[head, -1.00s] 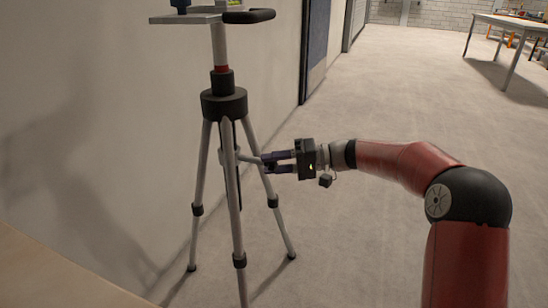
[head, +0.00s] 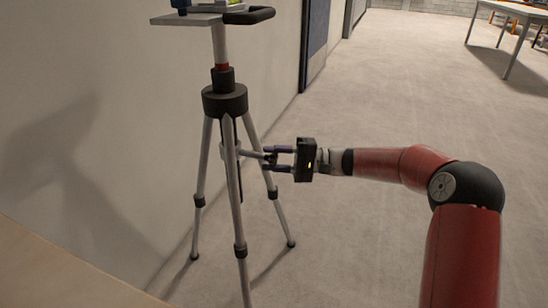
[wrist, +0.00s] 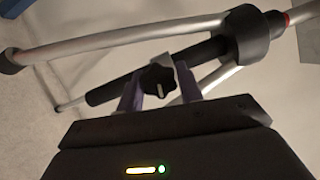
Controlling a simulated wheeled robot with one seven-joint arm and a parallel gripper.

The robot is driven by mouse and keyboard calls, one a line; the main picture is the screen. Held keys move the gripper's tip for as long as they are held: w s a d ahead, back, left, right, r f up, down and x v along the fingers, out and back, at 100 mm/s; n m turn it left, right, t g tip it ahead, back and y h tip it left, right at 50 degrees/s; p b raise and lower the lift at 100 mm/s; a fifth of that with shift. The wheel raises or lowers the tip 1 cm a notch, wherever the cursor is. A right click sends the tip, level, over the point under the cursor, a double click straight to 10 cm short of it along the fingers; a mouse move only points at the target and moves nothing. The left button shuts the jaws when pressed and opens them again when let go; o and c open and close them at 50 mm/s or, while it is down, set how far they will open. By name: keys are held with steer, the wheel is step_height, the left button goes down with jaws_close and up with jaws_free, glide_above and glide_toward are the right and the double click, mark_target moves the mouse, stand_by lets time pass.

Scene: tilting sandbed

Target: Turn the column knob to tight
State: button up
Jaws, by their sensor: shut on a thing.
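The column knob (wrist: 157,80) is a small black lobed knob with a pale mark line, on the tripod's central column. In the wrist view it sits between the two purple fingers of my gripper (wrist: 160,92), which is shut on it. In the head view my gripper (head: 270,157) reaches in from the right, level, to the column between the tripod legs. The knob (head: 270,158) is small and partly covered by the fingers there. The tripod (head: 226,100) stands upright with a grey plate (head: 188,20) on top. I cannot read any tight marking.
A pale wall (head: 90,100) stands close behind and left of the tripod. The tripod legs (head: 237,205) spread around my gripper. A table (head: 515,17) stands far back right. The floor (head: 370,110) on the right is open.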

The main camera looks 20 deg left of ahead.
steer(key=o, duration=1)
steer(key=v, duration=0.8)
steer(key=s+d+r+t+h+p, duration=0.1)
steer(key=s+d+t+h, duration=0.15)
steer(key=s+h, duration=0.35)
steer(key=s+d+r+t+h, duration=0.1)
steer(key=s+d+h, duration=0.2)
steer(key=s, duration=0.4)
steer(key=s+d+r+t+h, duration=0.1)
steer(key=s+d+t+h, duration=0.1)
steer(key=s+d, duration=0.4)
steer(key=s+d+r+m+t+h+p, duration=0.1)
steer(key=s+d+t+h, duration=0.2)
steer(key=s+d, duration=0.3)
steer(key=s+d+r+t+h+p, duration=0.1)
steer(key=s+d+t+h, duration=0.2)
steer(key=s+d, duration=0.3)
steer(key=shift+d+m+h, duration=0.3)
steer(key=shift+d+h, duration=0.1)
steer(key=shift+d, duration=0.8)
